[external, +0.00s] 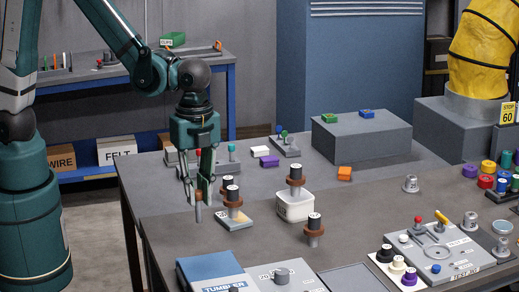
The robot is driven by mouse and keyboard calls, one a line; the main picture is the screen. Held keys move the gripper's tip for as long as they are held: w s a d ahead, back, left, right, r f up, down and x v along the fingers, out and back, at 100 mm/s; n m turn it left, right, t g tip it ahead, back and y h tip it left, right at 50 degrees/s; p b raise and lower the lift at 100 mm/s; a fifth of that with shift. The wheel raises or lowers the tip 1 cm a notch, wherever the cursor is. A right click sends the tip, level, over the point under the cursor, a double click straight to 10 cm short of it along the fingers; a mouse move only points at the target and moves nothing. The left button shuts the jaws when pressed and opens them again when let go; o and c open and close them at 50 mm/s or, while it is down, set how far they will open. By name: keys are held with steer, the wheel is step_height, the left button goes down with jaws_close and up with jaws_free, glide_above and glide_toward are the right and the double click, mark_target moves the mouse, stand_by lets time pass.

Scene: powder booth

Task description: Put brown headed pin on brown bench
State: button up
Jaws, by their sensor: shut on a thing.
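My gripper (197,184) points straight down over the left part of the near worktable. Its fingers are shut on a slim brown-ended pin (198,212), which hangs upright below the fingertips. The pin's upper part is hidden between the fingers. The pin's lower end is close to the tabletop; I cannot tell whether it touches. The worktable (170,240) has a grey-brown top and is the nearest brownish bench surface in view. Just right of the pin, black-topped pieces with brown collars (232,203) stand at a pale block (236,219).
A white tub (295,209) with a brown-collared piece stands to the right, and another such piece (314,232) stands in front. A blue TUMBLER box (212,268) lies at the front edge. A grey raised block (361,137) is behind. The table's left strip is mostly clear.

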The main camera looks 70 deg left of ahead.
step_height(320, 180, up, 11)
steer(key=w+a+b, duration=0.1)
steer(key=w+a, duration=0.3)
steer(key=w, duration=0.6)
steer(key=w+a+r, duration=0.1)
steer(key=w+a, duration=0.4)
steer(key=w, duration=0.4)
steer(key=w+a+b, duration=0.1)
steer(key=w+a, duration=0.3)
steer(key=w, duration=0.6)
steer(key=w+a+f+n+b, duration=0.1)
steer(key=w+a, duration=0.9)
steer(key=a, duration=0.4)
steer(key=w+a+f, duration=0.1)
steer(key=w+a, duration=0.9)
steer(key=a, duration=0.4)
step_height(320, 180, down, 15)
steer(key=shift+f, duration=0.15)
step_height(320, 180, down, 6)
